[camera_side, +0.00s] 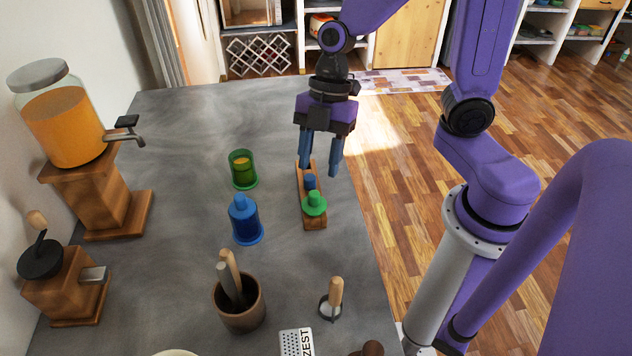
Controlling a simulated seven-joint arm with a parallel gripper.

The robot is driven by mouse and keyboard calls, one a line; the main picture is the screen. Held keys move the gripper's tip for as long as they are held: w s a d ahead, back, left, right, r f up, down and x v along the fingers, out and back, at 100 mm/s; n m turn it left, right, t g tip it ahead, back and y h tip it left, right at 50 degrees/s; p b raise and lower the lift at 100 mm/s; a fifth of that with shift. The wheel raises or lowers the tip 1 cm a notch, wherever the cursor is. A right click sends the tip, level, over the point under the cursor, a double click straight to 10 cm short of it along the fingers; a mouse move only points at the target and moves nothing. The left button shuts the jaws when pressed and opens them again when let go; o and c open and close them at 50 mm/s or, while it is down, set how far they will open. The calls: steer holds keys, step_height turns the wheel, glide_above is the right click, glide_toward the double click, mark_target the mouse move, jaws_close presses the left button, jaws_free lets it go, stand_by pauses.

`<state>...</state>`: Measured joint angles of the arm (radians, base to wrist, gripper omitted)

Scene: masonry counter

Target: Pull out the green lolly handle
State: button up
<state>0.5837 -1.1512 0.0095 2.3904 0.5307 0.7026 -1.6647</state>
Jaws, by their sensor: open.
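A green piece with a round flange and a knob on top (314,204), looking like a lolly handle, sits at the near end of a narrow wooden rack (313,223). A small blue piece (310,182) is just behind it on the rack. A green cup-shaped mould (244,175) stands left of the rack, with something yellowish inside its top. A blue mould (246,226) with a blue cap stands nearer. My gripper (320,170) is open and empty, pointing down over the far part of the rack, behind the green piece. Its height above the rack is hard to tell.
A mortar with pestle (240,312), a small wooden-handled tool (332,298) and a zester (297,342) stand nearer. A juice dispenser (66,125) and a grinder (68,288) line the left wall. The grey counter (190,105) is clear at the back.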

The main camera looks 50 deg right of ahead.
mark_target(316, 192)
steer(key=shift+x, duration=3.3)
steer(key=shift+c, duration=0.3)
jaws_close()
steer(key=c, duration=0.5)
jaws_free()
steer(key=shift+s+f, duration=0.1)
steer(key=shift+d, duration=0.1)
jaws_close()
steer(key=shift+r, duration=0.25)
steer(key=shift+r, duration=0.35)
steer(key=shift+r, duration=0.2)
